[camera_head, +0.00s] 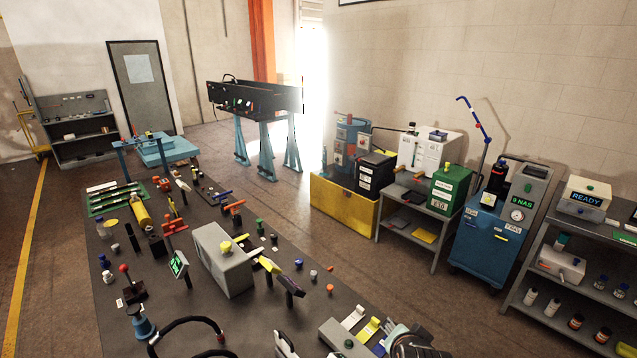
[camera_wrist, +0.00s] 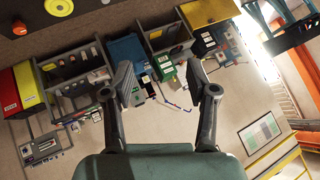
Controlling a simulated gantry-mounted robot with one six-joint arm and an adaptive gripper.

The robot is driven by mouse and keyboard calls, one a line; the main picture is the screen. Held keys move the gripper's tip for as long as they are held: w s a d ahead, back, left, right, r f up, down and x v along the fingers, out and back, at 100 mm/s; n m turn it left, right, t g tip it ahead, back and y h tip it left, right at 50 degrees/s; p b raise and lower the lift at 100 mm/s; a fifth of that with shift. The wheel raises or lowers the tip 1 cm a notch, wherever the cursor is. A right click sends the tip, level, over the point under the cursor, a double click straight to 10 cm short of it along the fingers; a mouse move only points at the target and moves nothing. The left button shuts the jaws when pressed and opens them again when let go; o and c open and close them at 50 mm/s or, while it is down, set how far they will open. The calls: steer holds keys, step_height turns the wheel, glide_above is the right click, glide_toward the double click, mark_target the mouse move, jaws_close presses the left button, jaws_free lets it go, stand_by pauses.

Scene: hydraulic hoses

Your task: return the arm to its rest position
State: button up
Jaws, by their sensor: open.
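My gripper (camera_wrist: 167,88) shows in the wrist view, with its two dark fingers spread wide apart. It is open, and nothing is held between the fingers. Behind the fingertips, the wrist view shows the room upside down and tilted, with the equipment along the wall well away from them. In the head view I cannot make out my gripper, so its place over the workbench (camera_head: 262,305) cannot be told from there.
The dark workbench carries a grey box (camera_head: 222,262), a yellow cylinder (camera_head: 141,211), a black hose (camera_head: 183,322) and several small parts. A blue cart (camera_head: 487,247), a green box (camera_head: 449,190) and a yellow bin (camera_head: 343,208) stand right. Floor between bench and carts is clear.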

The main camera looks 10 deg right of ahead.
steer(key=s+a+r+n+t+y, duration=0.1)
steer(key=s+a+r+n+t, duration=0.15)
steer(key=a+r+n, duration=0.4)
steer(key=s+a+r+n+t+y, duration=0.1)
steer(key=a+r+t, duration=0.25)
steer(key=a, duration=0.65)
steer(key=s+a+r+n+t+y, duration=0.1)
steer(key=a+r+n+t+y, duration=0.2)
steer(key=a+r, duration=0.4)
steer(key=s+f+g+b, duration=0.2)
steer(key=s+f+b, duration=0.2)
steer(key=f, duration=0.4)
steer(key=s+a+f+g+h+b, duration=0.1)
steer(key=s+f+b, duration=0.25)
steer(key=f, duration=0.45)
steer(key=s+f+g+b, duration=0.2)
steer(key=s+f+b, duration=0.15)
steer(key=f, duration=0.45)
step_height(320, 180, up, 26)
steer(key=p, duration=2.4)
steer(key=shift+w+n+p, duration=0.3)
steer(key=shift+w+n, duration=0.15)
